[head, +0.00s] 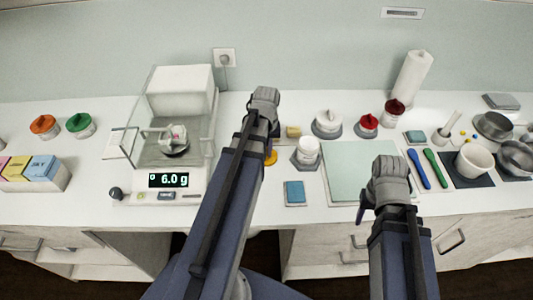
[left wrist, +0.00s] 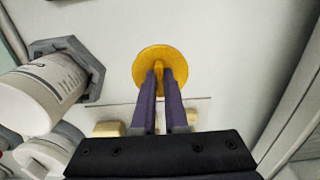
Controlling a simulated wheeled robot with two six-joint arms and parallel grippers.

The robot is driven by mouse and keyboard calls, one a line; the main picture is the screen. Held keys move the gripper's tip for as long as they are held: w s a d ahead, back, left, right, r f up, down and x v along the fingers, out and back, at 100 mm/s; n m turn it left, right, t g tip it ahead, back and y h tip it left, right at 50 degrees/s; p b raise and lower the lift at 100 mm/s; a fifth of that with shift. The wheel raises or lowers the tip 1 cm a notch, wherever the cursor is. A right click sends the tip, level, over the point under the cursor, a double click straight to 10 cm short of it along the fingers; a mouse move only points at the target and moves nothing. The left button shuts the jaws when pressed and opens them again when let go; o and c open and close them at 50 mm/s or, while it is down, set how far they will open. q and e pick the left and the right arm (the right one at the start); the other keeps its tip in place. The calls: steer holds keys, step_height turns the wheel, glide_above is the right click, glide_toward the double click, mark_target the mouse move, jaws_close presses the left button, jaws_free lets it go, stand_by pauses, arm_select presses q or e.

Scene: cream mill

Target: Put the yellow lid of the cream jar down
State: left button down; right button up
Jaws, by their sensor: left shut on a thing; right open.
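The yellow lid (left wrist: 160,72) is a round disc with a raised ridge across its middle. In the left wrist view my left gripper (left wrist: 160,74) is shut on that ridge. In the head view only an edge of the lid (head: 271,158) shows beside my left arm, and its height above the counter is hard to judge. A white labelled jar (head: 308,149), without a coloured lid, stands on a grey base just right of it. It also shows at the left of the left wrist view (left wrist: 42,92). My right gripper (head: 364,205) is open and empty near the counter's front.
A balance (head: 180,130) reading 6.0 g stands left of my left arm. A blue square pad (head: 294,192) and a pale green mat (head: 345,165) lie right of it.

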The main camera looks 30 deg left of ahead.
arm_select(q)
steer(key=shift+f, duration=0.2)
steer(key=c, duration=0.9)
jaws_free()
steer(key=shift+r, duration=0.1)
steer(key=shift+c, duration=0.2)
steer(key=shift+r, duration=0.1)
step_height(320, 180, up, 12)
steer(key=p, duration=1.2)
